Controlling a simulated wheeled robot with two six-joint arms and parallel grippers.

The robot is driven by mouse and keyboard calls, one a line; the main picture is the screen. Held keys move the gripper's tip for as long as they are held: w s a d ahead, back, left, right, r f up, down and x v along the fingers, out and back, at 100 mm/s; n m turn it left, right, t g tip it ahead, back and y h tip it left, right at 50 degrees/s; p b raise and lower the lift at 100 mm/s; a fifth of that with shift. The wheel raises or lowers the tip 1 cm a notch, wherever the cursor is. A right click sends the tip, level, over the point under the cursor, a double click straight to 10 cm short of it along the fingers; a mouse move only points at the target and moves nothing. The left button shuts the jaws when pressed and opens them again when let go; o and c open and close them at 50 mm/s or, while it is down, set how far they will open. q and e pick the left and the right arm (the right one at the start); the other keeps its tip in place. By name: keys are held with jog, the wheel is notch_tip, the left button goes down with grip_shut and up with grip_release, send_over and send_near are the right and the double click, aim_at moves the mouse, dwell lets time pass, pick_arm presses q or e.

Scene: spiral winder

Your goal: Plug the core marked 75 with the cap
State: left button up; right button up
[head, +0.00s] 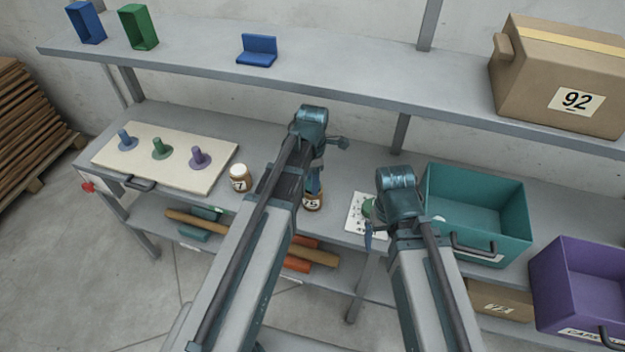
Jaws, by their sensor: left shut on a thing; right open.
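The core marked 75 (313,204) is a small brown cylinder with a white label, standing upright near the bench's front edge. My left gripper (315,185) reaches down over it from above and is shut at its top; the contact itself is mostly hidden. A green rounded thing (367,208), possibly the cap, lies on a white printed sheet (355,222) to the right, partly hidden by my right gripper. My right gripper (369,236) is open and empty beside it, at the sheet's right side.
Another labelled brown core (239,179) stands to the left. A cream board (107,157) holds blue, green and purple pegs. A teal bin (515,235) and a purple bin (575,290) stand at the right. The shelf above carries a box marked 92 (555,85).

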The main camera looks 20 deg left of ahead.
pick_arm(q)
jog(key=o, duration=1.4)
jog(key=shift+c, duration=0.2)
jog(key=shift+r, duration=0.15)
notch_tip(320, 180, up, 7)
jog(key=p, duration=0.7)
jog(key=shift+r+p, duration=0.2)
jog(key=shift+p, duration=0.1)
jog(key=shift+f, duration=0.15)
notch_tip(320, 180, down, 8)
jog(key=b, duration=0.7)
jog(key=shift+r+b, duration=0.2)
jog(key=shift+b, duration=0.2)
jog(key=shift+r, duration=0.2)
jog(key=shift+f, duration=0.1)
